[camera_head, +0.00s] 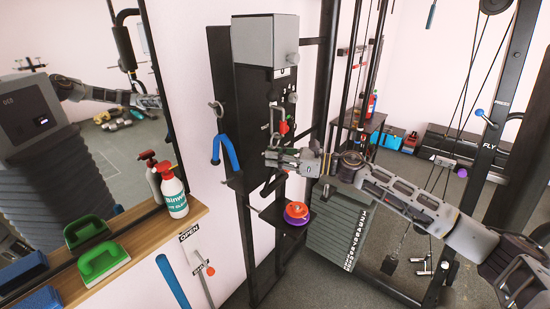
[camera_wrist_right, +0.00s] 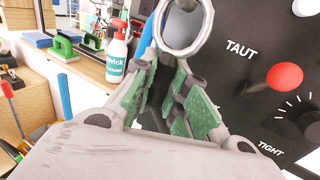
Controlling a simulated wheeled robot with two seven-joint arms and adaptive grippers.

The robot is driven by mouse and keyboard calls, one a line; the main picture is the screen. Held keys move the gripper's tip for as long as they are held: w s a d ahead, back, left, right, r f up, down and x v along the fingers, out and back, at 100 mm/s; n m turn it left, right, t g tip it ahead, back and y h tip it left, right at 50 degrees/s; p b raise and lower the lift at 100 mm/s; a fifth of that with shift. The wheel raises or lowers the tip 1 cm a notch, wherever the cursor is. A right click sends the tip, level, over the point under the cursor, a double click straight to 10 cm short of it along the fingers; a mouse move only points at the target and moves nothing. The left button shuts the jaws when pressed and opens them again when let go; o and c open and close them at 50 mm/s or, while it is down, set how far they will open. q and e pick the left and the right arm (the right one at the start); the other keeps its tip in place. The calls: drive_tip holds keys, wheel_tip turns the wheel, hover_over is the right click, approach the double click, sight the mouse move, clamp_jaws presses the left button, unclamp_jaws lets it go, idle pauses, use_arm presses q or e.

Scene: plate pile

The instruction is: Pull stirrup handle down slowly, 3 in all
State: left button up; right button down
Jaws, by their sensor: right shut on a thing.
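A blue U-shaped stirrup handle (camera_head: 231,152) hangs from a steel hook on the black upright board, left of my right gripper. My right gripper (camera_head: 271,158) is at the front of the board, just below a hanging steel loop (camera_head: 274,122). In the right wrist view, the rounded lower end of the steel loop (camera_wrist_right: 183,48) lies at the green-padded fingertips (camera_wrist_right: 168,75). The fingers are shut on the loop, though the exact contact is partly hidden. Part of a blue bar shows behind the fingers. My left gripper is not directly in view.
A grey box (camera_head: 265,40) tops the board. A red knob (camera_wrist_right: 285,77) sits between the labels TAUT and TIGHT. A small shelf below holds an orange and purple round thing (camera_head: 296,212). A spray bottle (camera_head: 172,190) and green brush (camera_head: 101,262) stand on the wooden ledge by a mirror.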

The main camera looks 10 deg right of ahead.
sight(275, 182)
drive_tip(key=shift+f+b, duration=1)
drive_tip(key=shift+f, duration=0.4)
drive_tip(key=shift+s+f+b, duration=0.1)
drive_tip(key=shift+f+b, duration=1.1)
drive_tip(key=shift+f+b, duration=1.1)
drive_tip(key=shift+f, duration=0.05)
